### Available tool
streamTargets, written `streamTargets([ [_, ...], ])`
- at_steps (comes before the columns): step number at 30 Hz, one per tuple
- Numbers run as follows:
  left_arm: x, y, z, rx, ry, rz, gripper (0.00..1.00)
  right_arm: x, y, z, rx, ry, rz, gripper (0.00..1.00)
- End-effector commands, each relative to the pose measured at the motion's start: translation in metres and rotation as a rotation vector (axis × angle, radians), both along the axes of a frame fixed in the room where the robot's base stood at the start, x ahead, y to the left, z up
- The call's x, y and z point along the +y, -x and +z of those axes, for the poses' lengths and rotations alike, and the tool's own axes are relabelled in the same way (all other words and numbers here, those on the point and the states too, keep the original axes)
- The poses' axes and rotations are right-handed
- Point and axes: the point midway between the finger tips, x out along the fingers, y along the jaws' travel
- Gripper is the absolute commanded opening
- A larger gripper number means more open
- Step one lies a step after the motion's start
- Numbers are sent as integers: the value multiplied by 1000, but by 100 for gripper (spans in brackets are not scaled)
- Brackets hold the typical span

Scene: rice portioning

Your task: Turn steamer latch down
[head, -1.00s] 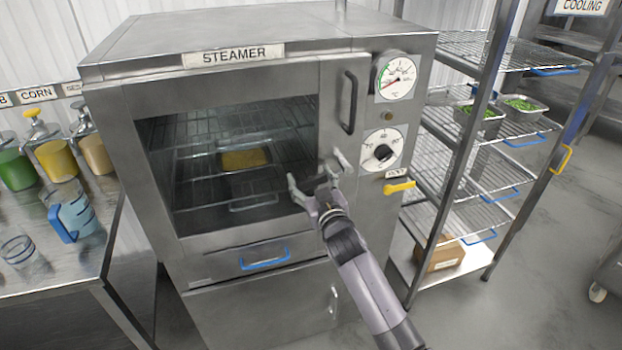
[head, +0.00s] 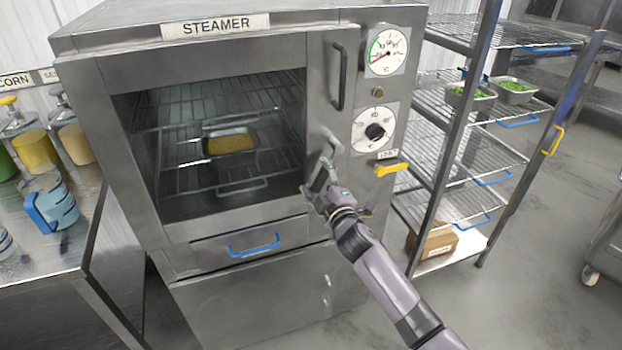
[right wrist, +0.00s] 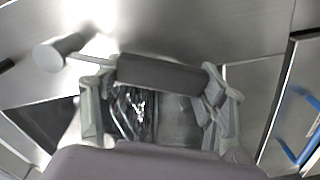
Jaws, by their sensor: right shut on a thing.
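The steamer (head: 200,240) stands in the middle of the head view, with a large window in its door. Its latch (head: 330,143) is on the door's right edge, below the long vertical handle. In the right wrist view the latch shows as a dark bar (right wrist: 160,72) on a lever that runs to a round metal pivot (right wrist: 60,53). My right gripper (head: 322,189) is at the latch, shut on the bar, with a finger at each end in the wrist view (right wrist: 157,90). It partly hides the latch in the head view. My left gripper is out of view.
A temperature gauge (head: 386,51), a dial (head: 375,131) and a yellow lever (head: 391,168) are on the steamer's right panel. A wire rack (head: 470,140) with trays stands close on the right. A counter (head: 70,255) with a jug is on the left.

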Motion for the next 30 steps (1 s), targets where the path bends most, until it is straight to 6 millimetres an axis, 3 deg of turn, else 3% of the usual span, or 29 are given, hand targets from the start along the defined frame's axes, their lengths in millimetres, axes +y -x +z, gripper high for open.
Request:
streamTargets([
  [15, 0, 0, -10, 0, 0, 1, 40, -33, -11, -13, -119, 366, -1, 16],
  [30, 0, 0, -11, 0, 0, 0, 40, -41, -13, -14, -149, 459, 0, 17],
])
